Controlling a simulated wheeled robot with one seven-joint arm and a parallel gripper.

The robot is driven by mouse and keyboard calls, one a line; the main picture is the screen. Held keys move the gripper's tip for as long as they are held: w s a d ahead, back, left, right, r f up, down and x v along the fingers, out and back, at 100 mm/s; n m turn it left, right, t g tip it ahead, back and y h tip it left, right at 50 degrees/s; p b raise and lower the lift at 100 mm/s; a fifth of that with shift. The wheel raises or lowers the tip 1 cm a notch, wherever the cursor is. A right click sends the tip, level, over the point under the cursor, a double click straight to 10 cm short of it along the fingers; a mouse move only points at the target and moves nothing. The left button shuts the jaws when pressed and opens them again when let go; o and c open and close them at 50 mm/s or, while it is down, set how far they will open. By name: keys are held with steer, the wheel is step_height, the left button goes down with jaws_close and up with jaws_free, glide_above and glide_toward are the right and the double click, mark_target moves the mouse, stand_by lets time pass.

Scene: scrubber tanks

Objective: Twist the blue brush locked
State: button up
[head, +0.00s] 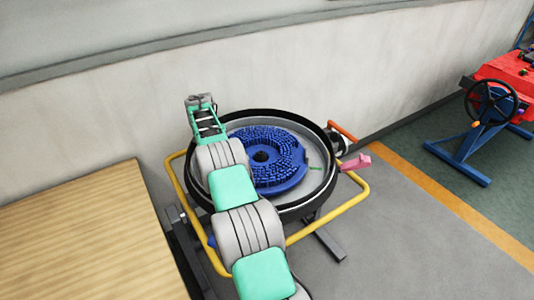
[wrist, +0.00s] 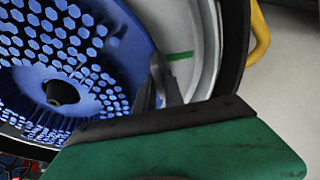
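The blue brush (head: 278,160) lies face up, round with a dark centre hole, inside a black-rimmed round tank (head: 324,195). In the wrist view the brush (wrist: 65,60) fills the left side, its blue studs and dark hub plain. A short green mark (wrist: 180,56) sits on the pale ring beside the brush, and it shows at the brush's right in the head view (head: 315,168). My gripper (wrist: 160,80) shows as grey finger shapes near the brush's edge; contact and opening are unclear. A green and black part of mine covers the lower wrist view. My arm hides the tank's left side.
A yellow tube frame (head: 330,222) surrounds the tank. A pink block (head: 355,162) and an orange bar (head: 342,131) stick out at its right. A wooden table (head: 75,245) stands left, a wall behind. A red machine (head: 508,70) with a black wheel stands far right.

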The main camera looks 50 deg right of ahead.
steer(key=o, duration=0.6)
steer(key=shift+d, duration=0.1)
steer(key=shift+c, duration=0.2)
steer(key=shift+s+f, duration=0.15)
steer(key=shift+f, duration=0.1)
steer(key=b+v, duration=0.1)
steer(key=v, duration=0.7)
steer(key=shift+r, duration=0.15)
steer(key=s+a+r+n+t, duration=0.1)
steer(key=s+a+r+n, duration=0.1)
steer(key=s+a+r, duration=0.5)
steer(key=s+a+r+n, duration=0.15)
steer(key=a+r, duration=0.35)
steer(key=a, duration=0.5)
steer(key=s+a+f+n+y, duration=0.1)
steer(key=s+a+f+n, duration=0.1)
steer(key=s+a, duration=0.6)
steer(key=s+a+f+n+y, duration=0.1)
steer(key=s+a+f+n, duration=0.2)
steer(key=s+a, duration=0.5)
steer(key=s+n, duration=0.1)
steer(key=s, duration=0.7)
steer(key=shift+n+t, duration=0.35)
steer(key=shift+t, duration=0.05)
steer(key=shift+s+a, duration=0.15)
